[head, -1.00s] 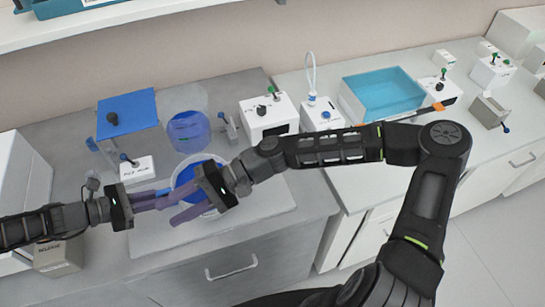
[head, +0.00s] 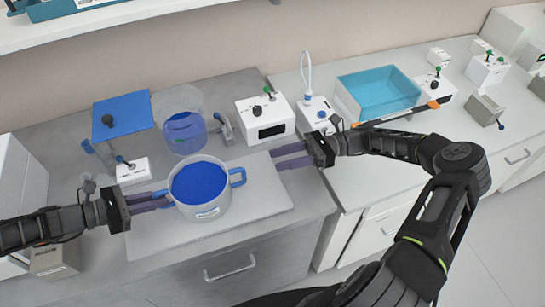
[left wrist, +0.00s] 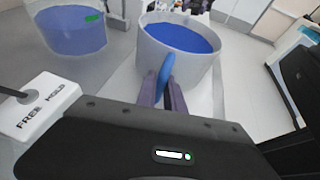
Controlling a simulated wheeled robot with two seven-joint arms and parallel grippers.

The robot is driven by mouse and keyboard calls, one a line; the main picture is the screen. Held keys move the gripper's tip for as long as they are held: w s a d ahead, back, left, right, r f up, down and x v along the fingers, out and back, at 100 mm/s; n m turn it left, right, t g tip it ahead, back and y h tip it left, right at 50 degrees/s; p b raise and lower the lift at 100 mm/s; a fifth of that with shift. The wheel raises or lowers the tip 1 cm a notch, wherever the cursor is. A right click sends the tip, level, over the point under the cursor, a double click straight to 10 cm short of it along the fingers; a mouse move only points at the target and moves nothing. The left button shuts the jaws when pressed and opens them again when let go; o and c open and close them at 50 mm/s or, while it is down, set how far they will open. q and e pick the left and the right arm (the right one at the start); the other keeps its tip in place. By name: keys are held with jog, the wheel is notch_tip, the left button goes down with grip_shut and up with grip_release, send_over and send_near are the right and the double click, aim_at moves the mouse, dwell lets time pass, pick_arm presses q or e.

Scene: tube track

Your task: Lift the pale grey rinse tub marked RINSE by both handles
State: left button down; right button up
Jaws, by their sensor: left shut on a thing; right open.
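The pale grey rinse tub (head: 199,209) stands upright on a light board, with blue liquid inside and a blue handle on each side. A label shows on its front, too small to read. My left gripper (head: 165,199) is shut on the tub's left handle, and in the left wrist view its fingers (left wrist: 165,95) close around the blue handle (left wrist: 166,72). My right gripper (head: 276,158) is open and empty, to the right of and a little behind the right handle (head: 239,178), apart from it.
The light board (head: 262,203) has bare room right of the tub. Behind stand a clear vessel with blue liquid (head: 184,132), a blue-topped stand (head: 122,114) and a white box (head: 265,117). A teal basin (head: 378,92) stands at the right. A white FREE/HOLD box (left wrist: 45,105) is near my left gripper.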

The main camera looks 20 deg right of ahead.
aim_at(240, 169)
jog(key=shift+a, duration=0.1)
jog(key=a, duration=1.2)
jog(key=shift+w, duration=0.35)
jog(key=shift+d, duration=0.1)
jog(key=shift+c, duration=0.4)
grip_shut()
jog(key=shift+w, duration=0.1)
dwell(0.6)
dwell(1.2)
dwell(0.5)
